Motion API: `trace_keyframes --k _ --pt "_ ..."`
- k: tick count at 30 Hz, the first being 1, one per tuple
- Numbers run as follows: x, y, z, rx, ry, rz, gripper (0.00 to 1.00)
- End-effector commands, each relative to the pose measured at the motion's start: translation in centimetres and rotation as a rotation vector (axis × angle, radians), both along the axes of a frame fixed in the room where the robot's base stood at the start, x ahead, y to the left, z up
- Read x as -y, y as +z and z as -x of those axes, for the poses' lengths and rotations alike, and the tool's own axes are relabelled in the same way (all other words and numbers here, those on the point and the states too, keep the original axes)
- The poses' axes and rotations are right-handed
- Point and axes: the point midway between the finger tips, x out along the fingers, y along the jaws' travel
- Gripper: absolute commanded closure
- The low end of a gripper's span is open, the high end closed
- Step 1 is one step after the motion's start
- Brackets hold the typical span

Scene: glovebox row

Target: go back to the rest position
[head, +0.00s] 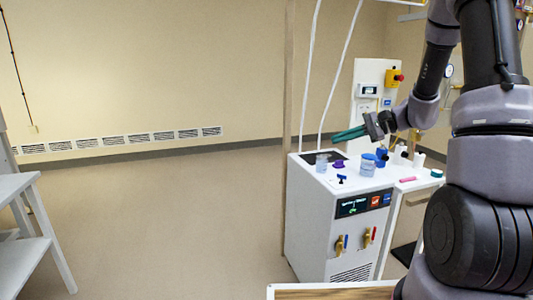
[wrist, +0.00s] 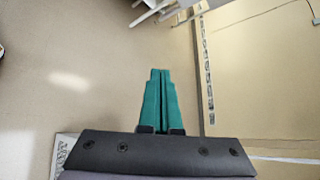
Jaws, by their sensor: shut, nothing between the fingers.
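My gripper (head: 348,135) is in the head view, held in the air above the white cabinet (head: 311,222), pointing left. Its two green fingers are together. In the wrist view the fingers of my gripper (wrist: 160,72) lie side by side with only a thin line between them and nothing held. My arm comes in from the right side of the head view.
On the cabinet top are a clear beaker (head: 321,163), a purple item (head: 339,164), a blue-lidded jar (head: 368,165) and other small items. The floor (head: 170,220) between is clear.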

Motion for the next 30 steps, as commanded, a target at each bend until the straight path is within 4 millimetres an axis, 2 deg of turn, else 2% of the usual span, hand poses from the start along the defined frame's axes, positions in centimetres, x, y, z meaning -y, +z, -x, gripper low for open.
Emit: trace_keyframes --k 1,3,8,12,18,24,30 --pt "-0.9 1.8 1.6 0.018 0.044 0.053 1.0" --pt "-1.7 3.5 3.9 0.03 0.096 0.131 1.0" --pt "-2.7 6.7 9.0 0.078 0.186 0.326 1.0" --pt "-2.5 8.8 13.1 0.143 0.227 0.507 1.0" --pt "-1.2 11.5 18.0 0.279 0.225 0.765 1.0" --pt "0.7 13.8 21.5 0.434 0.167 0.976 1.0" --pt "1.8 15.1 23.0 0.525 0.117 1.076 1.0"
